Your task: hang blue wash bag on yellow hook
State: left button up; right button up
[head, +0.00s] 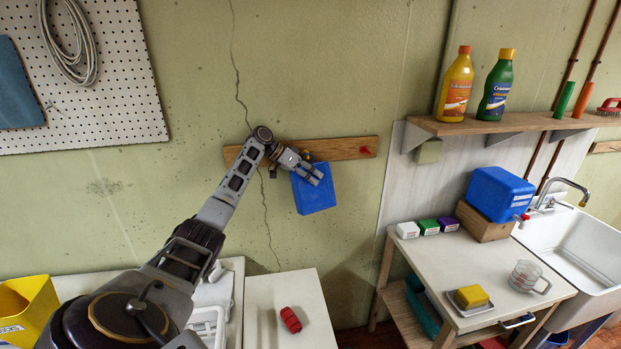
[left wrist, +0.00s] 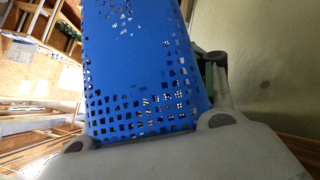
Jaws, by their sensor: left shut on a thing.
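The blue wash bag (head: 316,196) is in front of the wall, just below the wooden hook rail (head: 340,148). My left gripper (head: 308,172) is shut on the bag near its top. In the left wrist view the bag (left wrist: 140,70) fills the middle, dotted with small square openings, between the gripper fingers. A small part of the yellow hook (head: 305,154) shows just above the gripper. The gripper and arm cover part of the rail, and I cannot tell whether the bag touches the hook. My right gripper is out of view.
A red hook (head: 367,150) is on the rail's right end. A shelf (head: 510,124) with yellow and green bottles juts out at right. Below are a bench (head: 440,262) with a blue canister (head: 498,193), and a sink (head: 580,250). A red item (head: 290,320) lies on the white top.

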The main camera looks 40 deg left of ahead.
pick_arm(q)
jog(key=o, duration=1.1)
jog(key=shift+s+a+r, duration=0.35)
jog(key=shift+a+r, duration=0.1)
jog(key=v, duration=0.5)
jog(key=shift+s+r, duration=0.15)
jog(key=shift+r, duration=0.25)
jog(key=shift+s+a+r, duration=0.25)
jog(key=shift+a+r, duration=0.1)
jog(key=shift+a, duration=0.1)
jog(key=shift+s, duration=0.1)
